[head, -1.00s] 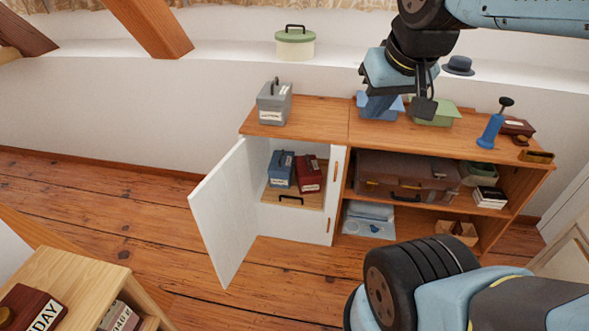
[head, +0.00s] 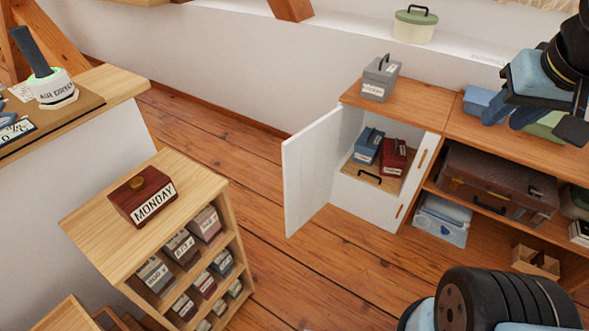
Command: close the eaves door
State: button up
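The eaves door (head: 312,172) is the white door of the low wooden cabinet under the sloped wall. It stands wide open, swung out to the left. Inside the compartment, a blue box (head: 368,146) and a dark red box (head: 394,157) sit on a wooden drawer or tray (head: 366,174) with a black handle. My gripper (head: 545,115) is at the upper right, in front of the cabinet's top and well to the right of the door. Its fingers are not clear enough to tell whether it is open or shut.
A grey box (head: 380,79) stands on the cabinet top (head: 415,100). A brown suitcase (head: 497,187) lies on the shelf to the right. At left, a wooden shelf unit (head: 95,225) carries a MONDAY box (head: 142,195). Wooden floor (head: 262,165) is clear left of the door.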

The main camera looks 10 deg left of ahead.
aim_at(309, 156)
jog(key=u, duration=0.25)
jog(key=i, duration=1.1)
jog(key=u, duration=0.7)
jog(key=k, duration=0.85)
jog(key=u, duration=0.2)
jog(key=i, duration=0.9)
jog(key=z, duration=0.1)
